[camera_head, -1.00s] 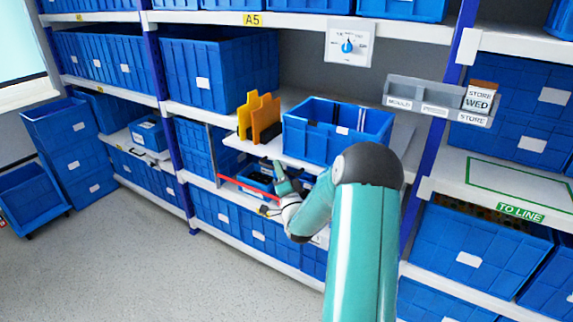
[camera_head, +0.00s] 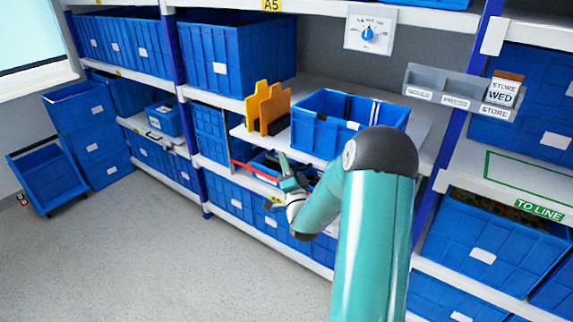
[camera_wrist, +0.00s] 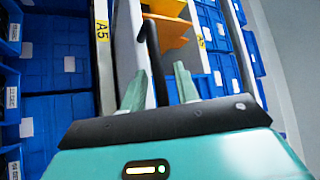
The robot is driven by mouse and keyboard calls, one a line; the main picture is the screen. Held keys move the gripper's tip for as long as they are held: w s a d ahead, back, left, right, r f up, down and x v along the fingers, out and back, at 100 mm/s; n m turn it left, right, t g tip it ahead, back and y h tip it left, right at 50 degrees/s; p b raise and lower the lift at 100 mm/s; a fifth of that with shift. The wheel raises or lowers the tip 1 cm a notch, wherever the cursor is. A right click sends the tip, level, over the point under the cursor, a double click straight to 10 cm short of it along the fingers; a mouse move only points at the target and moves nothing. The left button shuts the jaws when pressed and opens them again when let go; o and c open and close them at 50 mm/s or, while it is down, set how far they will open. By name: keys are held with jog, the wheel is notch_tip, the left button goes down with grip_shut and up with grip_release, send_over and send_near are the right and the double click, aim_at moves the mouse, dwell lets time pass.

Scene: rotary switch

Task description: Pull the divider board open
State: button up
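I cannot tell for certain which piece is the divider board. Upright orange-yellow boards (camera_head: 266,106) stand on a white shelf board (camera_head: 247,134), left of an open blue bin (camera_head: 345,135). The orange pieces also show at the top of the wrist view (camera_wrist: 172,32). My gripper (camera_head: 288,172) is just below the white board's front edge, by a red bar (camera_head: 252,171). In the wrist view, my gripper (camera_wrist: 160,82) has its two pale green fingers apart. A dark upright bar (camera_wrist: 154,60) shows between them; contact with it cannot be told.
A dial panel (camera_head: 369,30) hangs above the blue bin. A grey labelled holder (camera_head: 440,88) is to its right. Blue crates (camera_head: 238,52) fill the shelves around. Blue posts (camera_head: 172,60) stand between bays. The grey floor (camera_head: 110,250) at front left is clear.

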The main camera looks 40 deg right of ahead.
jog(key=shift+s, duration=0.1)
jog(key=v, duration=1.3)
jog(key=shift+s+f, duration=0.15)
jog(key=shift+s, duration=0.15)
jog(key=shift+a, duration=0.15)
jog(key=w+a+r+n+g+y, duration=0.5)
jog(key=w+a+r+n+g, duration=0.15)
jog(key=a+n, duration=0.4)
jog(key=s+a+r+n+g+y, duration=0.1)
jog(key=s+a+r+n+g, duration=0.2)
jog(key=s+a, duration=0.4)
jog(key=s+a+r+n+g+y, duration=0.1)
jog(key=s+a+r+n+g, duration=0.2)
jog(key=s, duration=1.3)
jog(key=a+r+g, duration=0.1)
jog(key=a+g, duration=0.2)
jog(key=a, duration=0.2)
jog(key=shift+s+r+y, duration=0.25)
jog(key=shift+s+y, duration=0.1)
jog(key=shift+y, duration=0.05)
